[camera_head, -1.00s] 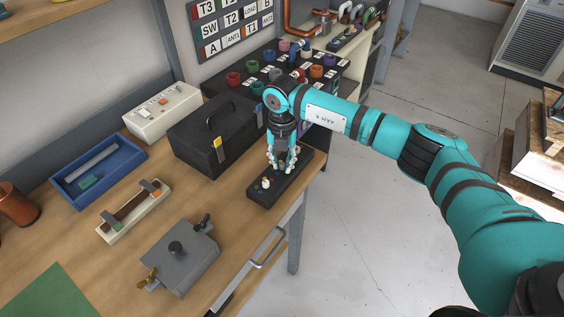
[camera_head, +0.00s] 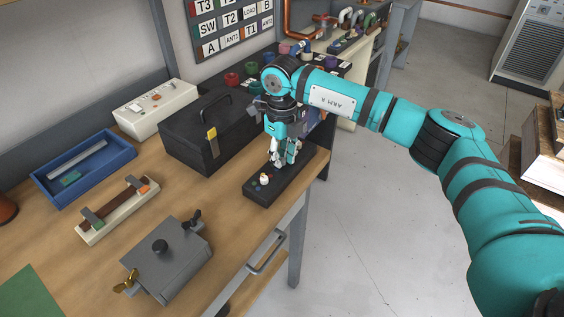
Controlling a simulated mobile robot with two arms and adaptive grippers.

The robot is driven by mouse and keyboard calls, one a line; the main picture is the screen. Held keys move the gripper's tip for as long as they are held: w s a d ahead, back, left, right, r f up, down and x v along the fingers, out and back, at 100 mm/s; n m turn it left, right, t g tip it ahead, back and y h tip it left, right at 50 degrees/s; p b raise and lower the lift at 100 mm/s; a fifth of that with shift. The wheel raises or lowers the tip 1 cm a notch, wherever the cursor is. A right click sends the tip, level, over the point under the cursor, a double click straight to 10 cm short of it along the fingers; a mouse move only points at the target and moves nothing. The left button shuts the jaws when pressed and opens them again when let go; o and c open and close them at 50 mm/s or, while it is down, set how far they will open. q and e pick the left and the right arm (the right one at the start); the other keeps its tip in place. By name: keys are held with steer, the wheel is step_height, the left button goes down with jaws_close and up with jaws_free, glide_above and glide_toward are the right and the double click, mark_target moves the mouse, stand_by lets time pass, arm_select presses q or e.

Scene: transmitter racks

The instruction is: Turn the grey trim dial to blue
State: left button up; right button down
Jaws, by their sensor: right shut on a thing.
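A long black control box (camera_head: 262,197) lies near the front edge of the wooden bench, with a small cream knob (camera_head: 264,179) and coloured dots around it on its near end. My right gripper (camera_head: 283,162) points down over the farther part of the box. Its fingers are shut on a small dial there, which they mostly hide. I cannot make out the dial's colour or which mark it points to. My left gripper is not in view.
A black case with a handle (camera_head: 211,140) stands close left of the box. A grey clamped box (camera_head: 170,262), a cream tray (camera_head: 118,212), a blue tray (camera_head: 48,194) and a white switch unit (camera_head: 158,110) are on the bench. Bare wood lies between them.

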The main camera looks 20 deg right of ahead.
mark_target(282, 159)
steer(key=n+b, duration=0.2)
steer(key=n, duration=0.1)
steer(key=shift+r+n+b, duration=0.1)
steer(key=shift+n+b, duration=0.55)
steer(key=shift+n, duration=0.95)
steer(key=shift+w, duration=0.1)
steer(key=c, duration=1.2)
jaws_free()
step_height(282, 159, up, 12)
steer(key=shift+f, duration=0.1)
